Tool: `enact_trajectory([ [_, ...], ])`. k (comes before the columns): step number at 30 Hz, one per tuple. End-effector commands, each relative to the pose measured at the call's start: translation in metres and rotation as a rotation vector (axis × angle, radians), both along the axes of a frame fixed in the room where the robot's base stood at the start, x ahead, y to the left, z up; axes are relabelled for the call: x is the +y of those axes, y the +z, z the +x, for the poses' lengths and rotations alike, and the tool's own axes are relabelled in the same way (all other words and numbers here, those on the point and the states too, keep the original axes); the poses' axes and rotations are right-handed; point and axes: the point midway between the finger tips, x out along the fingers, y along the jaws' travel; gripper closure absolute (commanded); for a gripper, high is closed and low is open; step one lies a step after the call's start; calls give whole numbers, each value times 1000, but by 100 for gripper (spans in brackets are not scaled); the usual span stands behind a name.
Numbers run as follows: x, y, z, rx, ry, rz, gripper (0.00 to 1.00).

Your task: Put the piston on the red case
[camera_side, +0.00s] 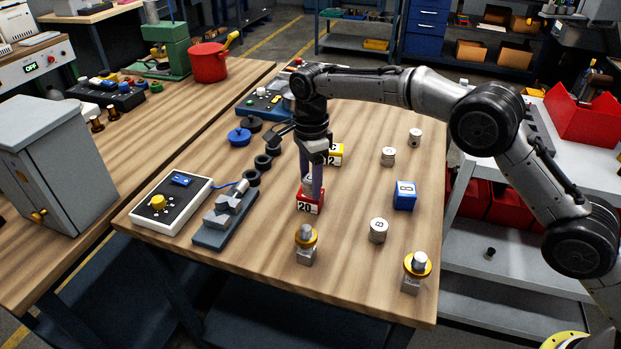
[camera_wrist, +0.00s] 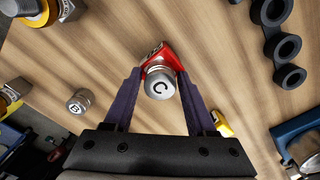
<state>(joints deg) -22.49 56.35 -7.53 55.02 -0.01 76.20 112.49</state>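The red case (camera_side: 310,204), marked 20, stands on the wooden table in the side view, below my gripper. Its red top edge also shows in the wrist view (camera_wrist: 158,52). A silver piston marked C (camera_wrist: 160,83) is upright over the red case in the wrist view and appears to rest on it. My gripper (camera_wrist: 160,72) points down with one dark purple finger on each side of the piston. The fingers look open, with a narrow gap beside the piston. In the side view the fingers (camera_side: 311,182) partly hide the piston.
A yellow case (camera_side: 336,154) stands behind the red case, and a blue case (camera_side: 404,195) to its right. Other pistons stand on the right, one marked B (camera_side: 378,230). Two yellow-ringed parts (camera_side: 306,238) (camera_side: 416,265) stand at the front. A grey fixture (camera_side: 225,215) lies left.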

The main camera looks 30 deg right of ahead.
Motion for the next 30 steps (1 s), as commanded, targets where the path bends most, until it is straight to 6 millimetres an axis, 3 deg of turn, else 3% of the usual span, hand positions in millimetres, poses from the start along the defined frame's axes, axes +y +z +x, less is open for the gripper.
enact_trajectory([
  [3,0,0,0,0,0,0,26],
  [14,0,7,1,-4,0,2,26],
  [30,1,97,1,-5,0,2,26],
])
